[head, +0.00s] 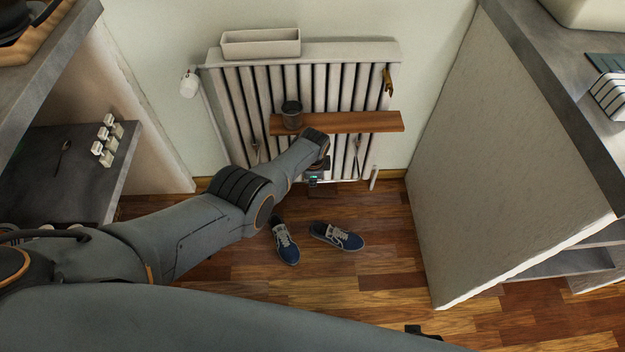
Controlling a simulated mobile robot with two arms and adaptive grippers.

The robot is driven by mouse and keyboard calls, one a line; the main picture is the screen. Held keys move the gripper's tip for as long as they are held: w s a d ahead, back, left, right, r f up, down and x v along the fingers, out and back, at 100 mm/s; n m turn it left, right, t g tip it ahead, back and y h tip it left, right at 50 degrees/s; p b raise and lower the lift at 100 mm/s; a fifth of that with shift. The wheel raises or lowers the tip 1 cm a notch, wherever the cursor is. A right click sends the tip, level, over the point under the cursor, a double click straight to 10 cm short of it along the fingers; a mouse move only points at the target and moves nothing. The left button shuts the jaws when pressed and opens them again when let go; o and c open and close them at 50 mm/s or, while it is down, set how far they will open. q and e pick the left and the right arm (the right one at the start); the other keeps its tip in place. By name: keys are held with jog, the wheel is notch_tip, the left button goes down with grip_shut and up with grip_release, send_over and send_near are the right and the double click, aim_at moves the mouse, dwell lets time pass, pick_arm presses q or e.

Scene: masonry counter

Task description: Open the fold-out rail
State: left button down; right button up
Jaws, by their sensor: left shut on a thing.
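The fold-out rail (345,181) is a thin pale bar low in front of the white ribbed radiator (237,95). Thin side arms run up from it, one at the left and one at the right (357,150). My left gripper (314,178) is at the bar, left of its middle, and is shut on it. The left wrist hides part of the rail and its grip.
A wooden shelf (350,122) with a dark cup (292,112) juts out just above my left wrist. A white trough (260,43) sits on the radiator. Blue shoes (338,236) lie on the floor below. A pale counter side (510,160) bounds the right.

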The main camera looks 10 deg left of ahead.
pick_arm(q)
jog(key=shift+w+a+r, duration=0.35)
jog(key=shift+w+r, duration=0.15)
jog(key=shift+w, duration=0.3)
jog(key=c, duration=1.5)
grip_release()
jog(key=shift+o, duration=0.2)
jog(key=shift+f, duration=0.15)
jog(key=shift+s, duration=0.15)
jog(key=shift+s+d+f, duration=0.1)
jog(key=shift+r, duration=0.2)
notch_tip(320, 180, up, 11)
jog(key=s, duration=0.2)
jog(key=shift+d+r, duration=0.2)
jog(key=shift+d, duration=0.1)
jog(key=shift+s+f, duration=0.1)
